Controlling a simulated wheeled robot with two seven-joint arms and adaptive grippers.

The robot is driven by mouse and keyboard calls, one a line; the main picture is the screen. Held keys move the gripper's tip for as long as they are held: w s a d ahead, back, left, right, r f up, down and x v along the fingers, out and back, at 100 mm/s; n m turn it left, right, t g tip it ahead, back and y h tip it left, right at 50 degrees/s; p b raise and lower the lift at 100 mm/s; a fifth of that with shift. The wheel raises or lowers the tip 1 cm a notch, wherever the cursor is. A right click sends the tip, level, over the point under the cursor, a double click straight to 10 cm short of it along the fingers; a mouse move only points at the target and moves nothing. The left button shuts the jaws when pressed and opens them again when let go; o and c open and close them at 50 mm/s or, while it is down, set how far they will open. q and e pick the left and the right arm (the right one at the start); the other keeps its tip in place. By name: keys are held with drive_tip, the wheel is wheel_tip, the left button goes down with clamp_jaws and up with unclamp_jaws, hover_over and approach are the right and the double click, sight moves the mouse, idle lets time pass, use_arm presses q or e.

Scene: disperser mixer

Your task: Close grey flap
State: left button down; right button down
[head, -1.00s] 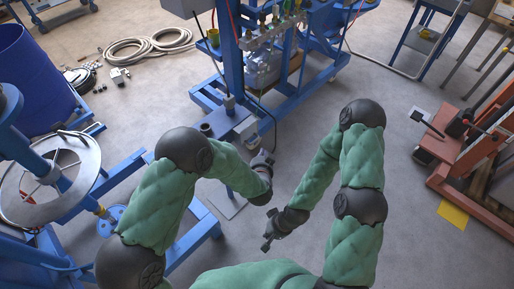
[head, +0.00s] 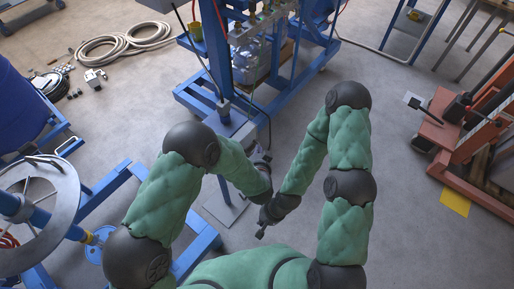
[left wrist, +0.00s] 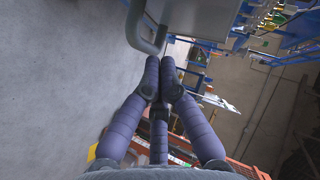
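I cannot single out the grey flap with certainty. A grey box-like panel (left wrist: 195,18) shows at the top of the left wrist view, beside a bent grey pipe (left wrist: 147,28); I cannot tell if the flap is part of it. In the head view my left gripper (head: 261,157) hangs in front of the blue machine frame, apart from it as far as I can see. My right gripper (head: 263,226) is lower and closer to me, over bare floor. Both grippers are small and dark, and I see nothing held. Their finger openings are too unclear to judge.
A blue machine frame (head: 225,60) stands ahead. A round grey wheel-like disc (head: 62,205) on blue framework is at the left. A coiled hose (head: 125,40) lies at the back left. An orange lifting truck (head: 450,135) is at the right. The floor between is clear.

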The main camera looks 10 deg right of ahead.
use_arm(q)
drive_tip(key=shift+d, duration=0.2)
drive_tip(key=shift+a+f, duration=0.1)
drive_tip(key=shift+w+a+f+t+b, duration=0.3)
drive_tip(key=shift+w+f+t+b, duration=0.1)
drive_tip(key=shift+f+b, duration=0.15)
